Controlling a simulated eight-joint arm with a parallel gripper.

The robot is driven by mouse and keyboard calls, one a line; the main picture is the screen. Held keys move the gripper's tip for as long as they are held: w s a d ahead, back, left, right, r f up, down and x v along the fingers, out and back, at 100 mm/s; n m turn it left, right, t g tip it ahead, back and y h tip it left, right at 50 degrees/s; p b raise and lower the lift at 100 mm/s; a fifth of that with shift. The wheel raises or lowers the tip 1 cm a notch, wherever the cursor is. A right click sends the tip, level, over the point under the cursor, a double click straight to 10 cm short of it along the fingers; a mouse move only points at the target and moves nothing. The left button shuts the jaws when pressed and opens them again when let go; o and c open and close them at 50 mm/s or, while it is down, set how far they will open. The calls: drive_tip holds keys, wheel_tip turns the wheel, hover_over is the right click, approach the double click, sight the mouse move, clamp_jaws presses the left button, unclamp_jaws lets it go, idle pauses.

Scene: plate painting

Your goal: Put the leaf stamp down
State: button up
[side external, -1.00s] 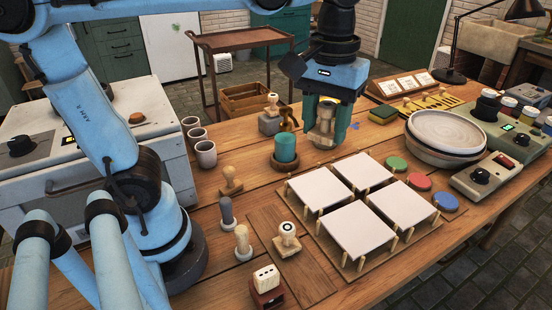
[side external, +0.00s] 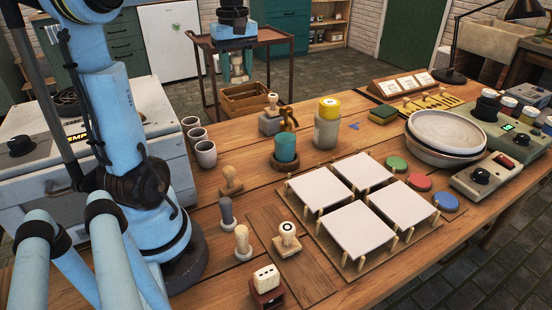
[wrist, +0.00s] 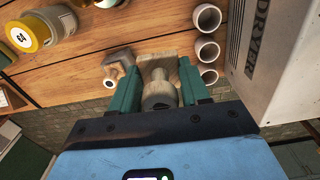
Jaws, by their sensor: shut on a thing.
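My gripper (side external: 237,68) is in the side view at the back, seen against the tool cart beyond the table. Its green fingers are shut on a wooden stamp (wrist: 158,90), which shows between them in the wrist view with its base pointing away from me. The stamp's face is hidden, so I cannot tell its motif. Other stamps stand on the table: a wooden one (side external: 231,180), a pale-handled one (side external: 242,240), one with a ringed top (side external: 286,238) and a grey-handled one (side external: 227,212).
A yellow-topped jar (side external: 327,122), a teal cup (side external: 286,148) and a stamp on a grey block (side external: 271,117) stand on the table's back part. White tiles (side external: 363,230) sit on pegs. Grey cups (side external: 206,153) line the dryer side (wrist: 250,60). Bowls (side external: 447,135) stand at right.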

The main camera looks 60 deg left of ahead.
hover_over(240, 152)
wheel_tip(240, 152, down, 10)
drive_tip(key=shift+d+f, duration=0.1)
drive_tip(key=shift+f, duration=5.45)
drive_tip(key=shift+f, duration=0.15)
drive_tip(key=o, duration=1)
drive_tip(key=shift+o, duration=0.2)
wheel_tip(240, 152, up, 12)
